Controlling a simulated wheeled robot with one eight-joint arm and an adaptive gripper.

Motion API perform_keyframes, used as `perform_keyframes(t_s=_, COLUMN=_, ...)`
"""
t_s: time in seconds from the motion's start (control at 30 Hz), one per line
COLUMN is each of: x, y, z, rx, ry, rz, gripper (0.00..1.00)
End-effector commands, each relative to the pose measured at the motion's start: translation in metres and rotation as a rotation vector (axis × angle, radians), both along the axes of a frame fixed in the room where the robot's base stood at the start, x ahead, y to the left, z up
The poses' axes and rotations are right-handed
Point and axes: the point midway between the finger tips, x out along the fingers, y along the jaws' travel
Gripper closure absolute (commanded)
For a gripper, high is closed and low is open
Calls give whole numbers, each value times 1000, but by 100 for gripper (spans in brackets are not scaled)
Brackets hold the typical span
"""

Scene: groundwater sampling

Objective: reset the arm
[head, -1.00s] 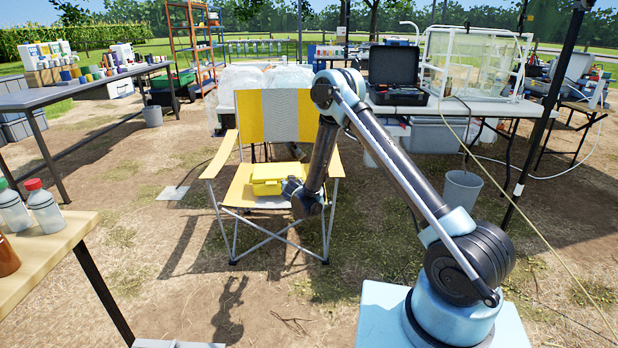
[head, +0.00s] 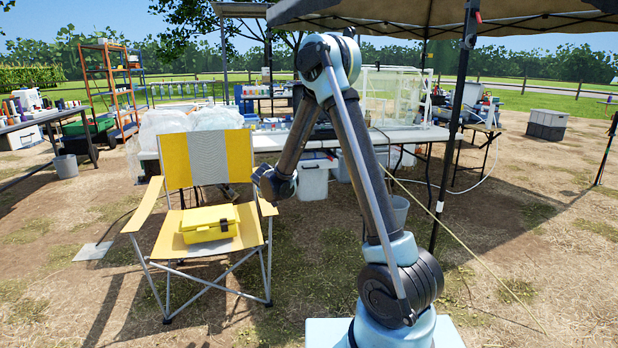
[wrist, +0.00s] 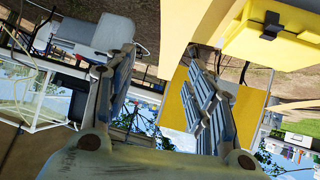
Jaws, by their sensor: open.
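My gripper (head: 272,185) hangs at the end of my folded arm, beside the right armrest of the yellow and grey folding chair (head: 206,158). In the wrist view my gripper (wrist: 162,82) shows two spread fingers with nothing between them. A yellow case (head: 209,224) rests on the chair seat, apart from my gripper. The case (wrist: 270,38) also shows at the upper right of the wrist view. The fingertips are too small to make out in the head view.
A white table (head: 285,141) with a clear enclosure (head: 395,97) stands behind my arm. A dark canopy pole (head: 453,130) rises to the right. A grey bucket (head: 395,212) is partly behind my arm. Open dry ground lies at the right.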

Motion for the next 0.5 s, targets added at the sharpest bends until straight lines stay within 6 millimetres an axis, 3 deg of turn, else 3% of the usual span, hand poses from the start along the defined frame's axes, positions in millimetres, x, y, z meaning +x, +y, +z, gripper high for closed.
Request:
perform_keyframes(t_s=0.1, x=-11, y=-36, z=21, rx=-15, ry=35, rz=-28, gripper=50)
perform_keyframes(t_s=0.5, x=-65, y=-143, z=72, rx=-57, ry=163, rz=-101, gripper=50)
